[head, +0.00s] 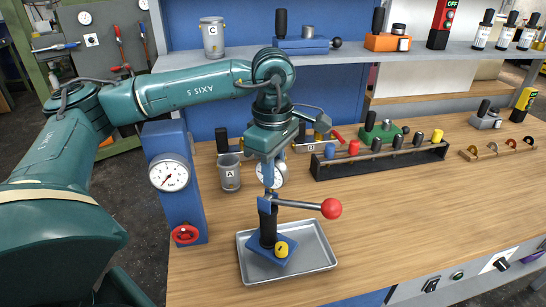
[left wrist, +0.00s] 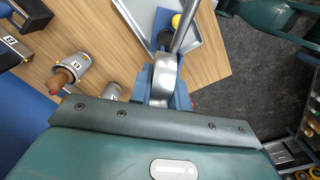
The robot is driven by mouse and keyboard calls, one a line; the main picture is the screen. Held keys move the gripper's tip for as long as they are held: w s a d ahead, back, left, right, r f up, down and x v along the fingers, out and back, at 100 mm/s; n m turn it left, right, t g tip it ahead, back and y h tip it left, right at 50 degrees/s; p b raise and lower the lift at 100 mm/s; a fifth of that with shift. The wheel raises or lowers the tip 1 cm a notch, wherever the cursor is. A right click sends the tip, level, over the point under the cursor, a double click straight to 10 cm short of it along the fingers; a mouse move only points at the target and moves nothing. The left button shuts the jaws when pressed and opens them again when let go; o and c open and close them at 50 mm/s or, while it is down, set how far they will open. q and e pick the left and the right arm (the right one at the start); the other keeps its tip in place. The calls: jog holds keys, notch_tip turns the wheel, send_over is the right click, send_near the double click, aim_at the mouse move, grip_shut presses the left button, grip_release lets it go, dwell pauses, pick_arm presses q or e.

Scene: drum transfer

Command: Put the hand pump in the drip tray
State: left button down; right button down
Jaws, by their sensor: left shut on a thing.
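The hand pump (head: 268,226) has a blue base, a black body, a yellow cap and a grey lever ending in a red ball. It stands upright within the outline of the drip tray (head: 324,262), a shallow grey metal tray on the bench. I cannot tell whether its base touches the tray floor. My left gripper (head: 268,187) points down and is shut on the pump's top. In the left wrist view the gripper (left wrist: 164,88) closes on a silver part of the pump, with the tray (left wrist: 208,58) behind. My right gripper is not in view.
A blue gauge post (head: 178,205) with a red valve wheel stands left of the tray. Can A (head: 229,172) and a round gauge stand behind it. A black rack (head: 380,160) of several handles lies further back. The wooden bench (head: 410,220) is clear right of the tray.

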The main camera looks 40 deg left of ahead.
aim_at(271, 211)
pick_arm(q)
notch_tip(271, 211, down, 2)
jog(key=shift+f, duration=0.35)
jog(key=shift+f, duration=0.15)
jog(key=c, duration=1.3)
grip_release()
jog(key=shift+s, duration=0.1)
